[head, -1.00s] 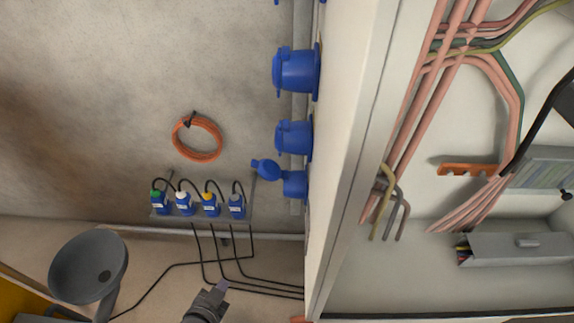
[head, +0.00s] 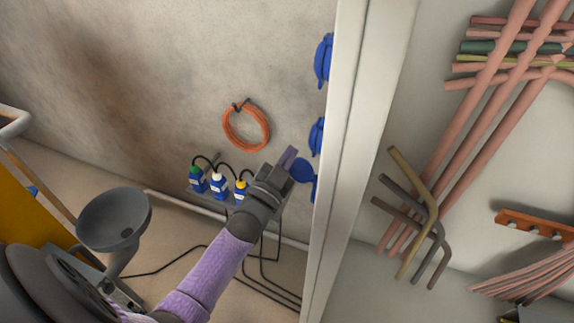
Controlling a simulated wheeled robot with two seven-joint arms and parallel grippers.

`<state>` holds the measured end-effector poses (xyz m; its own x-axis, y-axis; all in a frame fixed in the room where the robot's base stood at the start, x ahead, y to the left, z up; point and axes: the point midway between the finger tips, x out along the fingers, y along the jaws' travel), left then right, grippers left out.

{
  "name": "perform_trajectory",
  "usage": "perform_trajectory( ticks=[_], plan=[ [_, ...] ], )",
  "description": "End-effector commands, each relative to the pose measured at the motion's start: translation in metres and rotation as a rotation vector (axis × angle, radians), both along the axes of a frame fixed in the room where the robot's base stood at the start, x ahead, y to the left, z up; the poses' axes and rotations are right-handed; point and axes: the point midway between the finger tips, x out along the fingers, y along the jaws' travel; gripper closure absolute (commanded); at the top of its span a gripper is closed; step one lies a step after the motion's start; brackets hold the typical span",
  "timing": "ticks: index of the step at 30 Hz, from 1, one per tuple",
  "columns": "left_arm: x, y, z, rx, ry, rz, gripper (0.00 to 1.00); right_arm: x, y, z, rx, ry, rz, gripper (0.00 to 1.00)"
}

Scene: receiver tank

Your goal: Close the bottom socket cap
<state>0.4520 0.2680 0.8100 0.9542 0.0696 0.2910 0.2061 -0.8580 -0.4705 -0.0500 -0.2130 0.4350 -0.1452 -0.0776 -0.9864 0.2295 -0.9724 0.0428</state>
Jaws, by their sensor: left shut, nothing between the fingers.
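The bottom socket's blue cap (head: 303,172) shows at the left edge of the cabinet, partly cut off by the cabinet's edge. It sticks out to the left, and the socket body behind it is mostly hidden. My left gripper (head: 287,158) is shut and empty, with its fingertips just left of the cap. I cannot tell whether they touch it. The middle socket (head: 317,136) and the top socket (head: 324,60) are above, both only partly in view, with their lids looking shut. My right gripper is not in view.
The cabinet's pale edge (head: 338,200) stands right of my left gripper. An orange cable coil (head: 246,126) hangs above. A grey funnel (head: 113,220) stands at the left. Bent rods (head: 412,215) hang inside the cabinet.

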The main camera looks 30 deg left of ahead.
Motion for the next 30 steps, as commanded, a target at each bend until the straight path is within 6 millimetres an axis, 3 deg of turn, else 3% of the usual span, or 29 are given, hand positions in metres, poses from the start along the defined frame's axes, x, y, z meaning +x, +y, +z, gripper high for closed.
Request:
perform_trajectory(
  ticks=[1,4,30],
  plan=[
    [-0.001,0.003,-0.010,0.001,0.004,0.000,1.00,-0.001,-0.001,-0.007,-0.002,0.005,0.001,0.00],
    [-0.002,0.006,-0.015,0.000,0.001,0.000,1.00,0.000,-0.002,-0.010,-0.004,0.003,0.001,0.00],
    [-0.003,0.012,-0.021,-0.083,-0.019,0.001,1.00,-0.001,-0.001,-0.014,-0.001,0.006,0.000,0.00]
  ],
)
